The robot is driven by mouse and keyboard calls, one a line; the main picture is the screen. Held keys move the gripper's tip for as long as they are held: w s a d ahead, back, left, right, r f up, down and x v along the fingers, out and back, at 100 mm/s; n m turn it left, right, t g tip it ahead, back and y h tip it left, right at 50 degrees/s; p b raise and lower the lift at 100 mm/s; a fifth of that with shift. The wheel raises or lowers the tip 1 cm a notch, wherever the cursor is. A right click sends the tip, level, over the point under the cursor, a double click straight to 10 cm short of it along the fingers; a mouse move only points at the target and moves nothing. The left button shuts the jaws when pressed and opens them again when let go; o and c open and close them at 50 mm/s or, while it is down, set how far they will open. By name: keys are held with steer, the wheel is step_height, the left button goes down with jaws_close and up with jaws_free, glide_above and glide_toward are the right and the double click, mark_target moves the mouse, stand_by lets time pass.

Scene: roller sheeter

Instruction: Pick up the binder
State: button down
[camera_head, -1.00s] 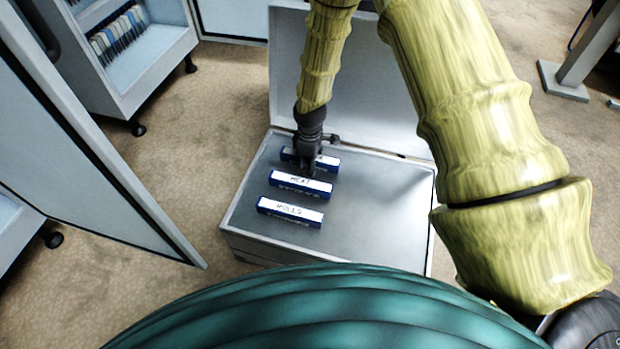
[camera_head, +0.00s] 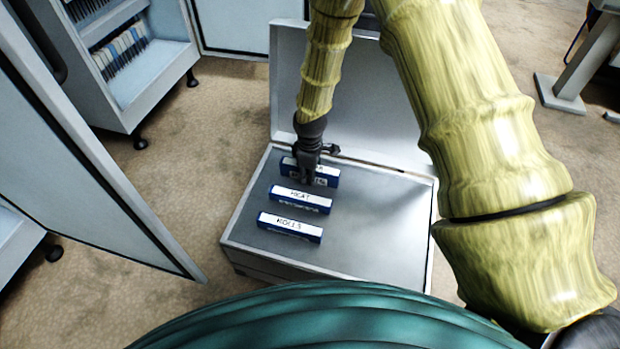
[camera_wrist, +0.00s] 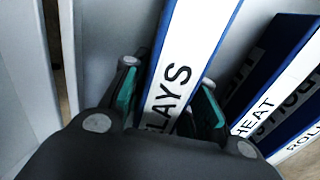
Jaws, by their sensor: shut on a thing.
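The back binder (camera_head: 322,177), blue with a white label, lies on the grey box top as the farthest of three binders. In the wrist view this binder (camera_wrist: 187,62) shows the letters "LAYS"; the start of the word is hidden. My gripper (camera_head: 306,180) covers part of it in the head view. In the wrist view my gripper (camera_wrist: 168,100) has one finger on each side of the binder and is shut on it. I cannot see any gap between the binder and the box top.
The "HEAT" binder (camera_head: 299,200) and the "ROLLS" binder (camera_head: 289,227) lie parallel in front on the box top (camera_head: 375,225). The box's raised lid (camera_head: 375,105) stands behind. The right of the top is bare. A rack (camera_head: 150,70) stands at left.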

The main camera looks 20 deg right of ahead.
step_height(320, 180, up, 28)
steer(key=p, duration=1.8)
steer(key=shift+p, duration=0.4)
stand_by(0.5)
